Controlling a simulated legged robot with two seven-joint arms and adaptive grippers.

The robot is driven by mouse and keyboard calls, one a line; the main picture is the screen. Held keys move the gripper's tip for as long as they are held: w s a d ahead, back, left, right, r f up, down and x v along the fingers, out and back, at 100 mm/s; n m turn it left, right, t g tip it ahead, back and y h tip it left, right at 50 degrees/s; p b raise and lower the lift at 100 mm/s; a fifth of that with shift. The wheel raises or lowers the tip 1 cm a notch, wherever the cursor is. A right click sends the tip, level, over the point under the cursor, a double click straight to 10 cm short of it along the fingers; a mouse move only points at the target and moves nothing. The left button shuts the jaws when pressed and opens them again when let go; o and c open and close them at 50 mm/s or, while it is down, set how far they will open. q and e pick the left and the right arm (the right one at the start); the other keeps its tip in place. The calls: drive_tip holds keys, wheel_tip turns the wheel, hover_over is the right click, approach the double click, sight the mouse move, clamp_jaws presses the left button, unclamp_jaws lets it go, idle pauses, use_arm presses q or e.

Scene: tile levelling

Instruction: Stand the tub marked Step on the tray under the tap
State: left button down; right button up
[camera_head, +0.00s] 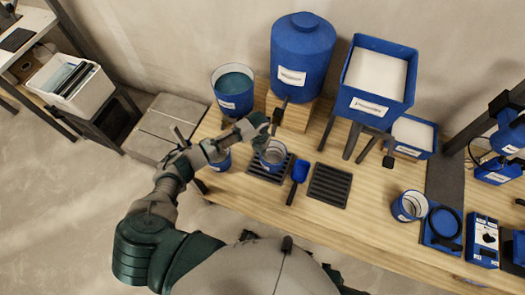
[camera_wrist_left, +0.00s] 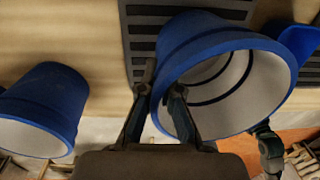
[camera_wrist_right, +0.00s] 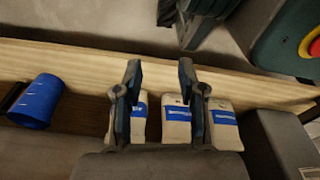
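A blue tub with a pale inside (camera_head: 272,153) is at the slotted dark tray (camera_head: 256,172) below the tap (camera_head: 278,115) of the big blue barrel (camera_head: 301,52). It looks upright; whether its base rests on the tray is hard to tell. My left gripper (camera_head: 264,126) is at its rim. In the left wrist view, the left gripper's fingers (camera_wrist_left: 162,88) pinch the wall of this tub (camera_wrist_left: 225,50), one finger outside and one inside. No marking on it is readable. My right gripper (camera_wrist_right: 160,80) is open and empty, away from the tub.
Another blue tub (camera_head: 219,160) stands left of the tray, and a water-filled one (camera_head: 232,92) behind. A blue scoop (camera_head: 299,172) and second slotted tray (camera_head: 329,186) lie right. Another tub (camera_head: 408,207) stands farther right. Bags with blue labels (camera_wrist_right: 176,122) show below my right gripper.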

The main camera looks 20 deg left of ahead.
use_arm(q)
drive_tip(key=c, duration=1.3)
unclamp_jaws()
drive_tip(key=shift+a+f, duration=0.15)
drive_tip(key=shift+a, duration=0.7)
drive_tip(key=shift+a+f, duration=0.1)
drive_tip(key=shift+d, duration=0.2)
wheel_tip(320, 180, up, 12)
drive_tip(key=shift+d+r+p, duration=0.1)
drive_tip(key=shift+r+p, duration=0.15)
drive_tip(key=shift+p, duration=0.5)
use_arm(e)
drive_tip(key=s+f, duration=0.2)
drive_tip(key=s, duration=0.1)
drive_tip(key=shift+a, duration=0.1)
